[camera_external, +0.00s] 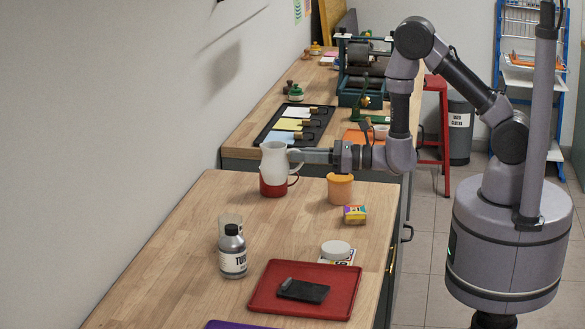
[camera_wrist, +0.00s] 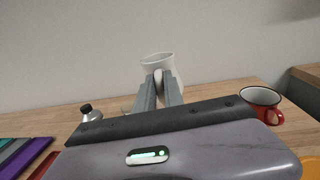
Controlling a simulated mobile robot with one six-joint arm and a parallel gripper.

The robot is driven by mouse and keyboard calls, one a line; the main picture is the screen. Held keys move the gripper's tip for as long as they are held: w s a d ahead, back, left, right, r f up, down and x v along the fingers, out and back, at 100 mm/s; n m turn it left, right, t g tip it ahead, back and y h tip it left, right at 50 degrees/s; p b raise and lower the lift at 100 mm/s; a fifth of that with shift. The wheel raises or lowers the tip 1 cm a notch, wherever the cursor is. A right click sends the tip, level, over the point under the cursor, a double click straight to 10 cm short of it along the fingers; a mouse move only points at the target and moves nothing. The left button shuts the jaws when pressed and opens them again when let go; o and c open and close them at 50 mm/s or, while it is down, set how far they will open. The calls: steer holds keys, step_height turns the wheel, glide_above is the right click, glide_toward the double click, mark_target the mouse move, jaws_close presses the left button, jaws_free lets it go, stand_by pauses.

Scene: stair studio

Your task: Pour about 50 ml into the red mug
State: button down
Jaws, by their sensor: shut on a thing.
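A white pitcher (camera_external: 273,157) is held off the table, roughly upright, in the external view. My gripper (camera_external: 303,156) comes from the right and is shut on its handle side. In the wrist view the pitcher (camera_wrist: 158,62) shows beyond the fingertips of my gripper (camera_wrist: 160,90). The red mug (camera_external: 273,188) stands on the table, its upper part hidden behind the pitcher in the external view. In the wrist view the red mug (camera_wrist: 264,108) stands upright to the right, apart from the pitcher, its white inside partly visible. The liquid in the pitcher is not visible.
An orange cup (camera_external: 340,190) and a small box (camera_external: 355,215) stand below my wrist. A labelled bottle (camera_external: 232,253), a clear glass (camera_external: 229,221), a white-lidded jar (camera_external: 336,250) and a red tray (camera_external: 263,291) are nearer. The left wall (camera_external: 120,130) is close. The table's middle is clear.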

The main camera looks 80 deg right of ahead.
step_height(320, 180, up, 2)
steer(key=shift+r, duration=0.1)
steer(key=d+r+n+g+y+b, duration=0.15)
steer(key=d+b, duration=0.25)
steer(key=d, duration=0.6)
steer(key=d+n+t+y+b, duration=0.1)
steer(key=d+y+b, duration=0.2)
steer(key=d, duration=0.7)
steer(key=s+d+f+b, duration=0.2)
steer(key=s+d+b, duration=0.1)
steer(key=s+d, duration=0.5)
steer(key=shift+n+g, duration=0.25)
steer(key=shift+g, duration=0.1)
steer(key=f, duration=0.4)
steer(key=w+f, duration=0.1)
steer(key=f, duration=0.8)
steer(key=shift+w+d+f, duration=0.1)
steer(key=shift+w+d, duration=0.15)
steer(key=shift+d, duration=0.05)
